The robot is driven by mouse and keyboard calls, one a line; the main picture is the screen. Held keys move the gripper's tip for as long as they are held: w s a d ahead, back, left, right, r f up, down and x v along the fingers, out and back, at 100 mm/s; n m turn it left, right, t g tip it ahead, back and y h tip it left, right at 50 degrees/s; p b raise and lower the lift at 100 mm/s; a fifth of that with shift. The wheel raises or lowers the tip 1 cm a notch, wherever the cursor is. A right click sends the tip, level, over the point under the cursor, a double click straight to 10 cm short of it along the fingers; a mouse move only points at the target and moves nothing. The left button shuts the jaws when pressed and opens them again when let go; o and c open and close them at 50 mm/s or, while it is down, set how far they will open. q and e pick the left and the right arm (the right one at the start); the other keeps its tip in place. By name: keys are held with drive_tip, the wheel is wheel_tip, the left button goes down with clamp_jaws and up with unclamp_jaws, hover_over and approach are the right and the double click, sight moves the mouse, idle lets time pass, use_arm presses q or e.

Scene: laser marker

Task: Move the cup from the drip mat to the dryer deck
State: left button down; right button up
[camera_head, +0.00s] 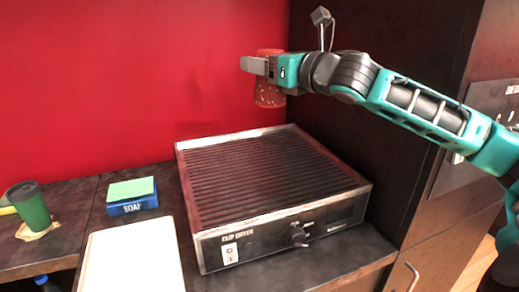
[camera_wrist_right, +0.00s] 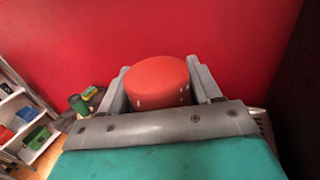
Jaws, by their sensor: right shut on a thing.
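A red-orange cup (camera_head: 268,94) with pale specks is held in my right gripper (camera_head: 262,66), high above the back of the dryer deck. In the right wrist view the cup (camera_wrist_right: 158,82) sits between the two grey fingers of the gripper (camera_wrist_right: 160,85), which are shut on it. The dryer (camera_head: 275,180) is a steel-framed box with a dark ribbed deck, labelled "CUP DRYER", and its deck is empty. The pale drip mat (camera_head: 132,258) lies at the front left of the dryer, and its visible part is bare. My left gripper is not in view.
A green cup (camera_head: 30,208) stands on a small tan mat at the far left. A blue soap box (camera_head: 132,200) with a green top sits behind the drip mat. A red wall is behind, and a dark cabinet side (camera_head: 415,50) rises to the right of the dryer.

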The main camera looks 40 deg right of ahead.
drive_tip(key=shift+f+b, duration=2.5)
drive_tip(key=shift+f, duration=6.6)
drive_tip(key=shift+f, duration=0.1)
drive_tip(key=o, duration=1.2)
drive_tip(key=shift+o, duration=0.2)
